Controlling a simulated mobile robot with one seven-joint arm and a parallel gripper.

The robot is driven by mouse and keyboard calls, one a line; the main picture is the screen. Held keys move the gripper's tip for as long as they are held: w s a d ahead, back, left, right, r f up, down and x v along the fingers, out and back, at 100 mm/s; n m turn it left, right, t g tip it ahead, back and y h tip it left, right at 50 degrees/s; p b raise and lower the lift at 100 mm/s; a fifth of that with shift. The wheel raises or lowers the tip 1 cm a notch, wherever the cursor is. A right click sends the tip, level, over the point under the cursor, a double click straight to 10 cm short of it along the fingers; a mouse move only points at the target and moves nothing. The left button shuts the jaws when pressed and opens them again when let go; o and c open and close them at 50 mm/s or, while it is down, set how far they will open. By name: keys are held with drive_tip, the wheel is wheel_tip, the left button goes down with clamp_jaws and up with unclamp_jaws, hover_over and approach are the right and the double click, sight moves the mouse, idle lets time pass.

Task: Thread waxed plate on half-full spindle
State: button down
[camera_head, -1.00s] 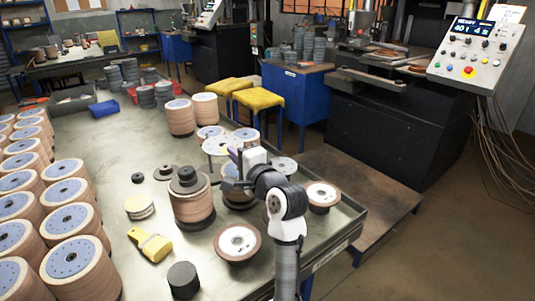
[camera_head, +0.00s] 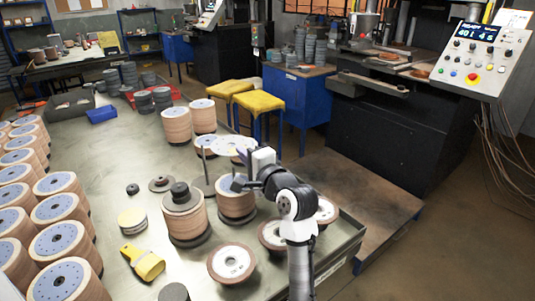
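A thin pale grey plate with small holes (camera_head: 228,143) is in the air above the table, at the fingers of my gripper (camera_head: 247,160). The gripper appears closed on the plate's near right edge. Below it a stack of tan flap discs (camera_head: 237,204) stands on a dark round base; its top is partly hidden by my gripper, and I cannot see a rod in it. Just left of the plate an upright thin rod (camera_head: 204,160) rises from a flat dark base. A taller stack with a black cap (camera_head: 183,218) stands front left.
Tan disc stacks (camera_head: 60,238) fill the left side. More stacks (camera_head: 177,125) stand behind. The table (camera_head: 130,165) is clear at mid left.

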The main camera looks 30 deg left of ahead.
wheel_tip(320, 180, down, 5)
drive_tip(key=b, duration=0.5)
drive_tip(key=shift+f+b, duration=0.2)
drive_tip(key=shift+b, duration=0.1)
drive_tip(key=shift+f, duration=0.15)
idle(0.5)
drive_tip(key=shift+f, duration=0.35)
drive_tip(key=shift+f+b, duration=0.45)
drive_tip(key=shift+f, duration=0.55)
drive_tip(key=shift+w+r, duration=0.1)
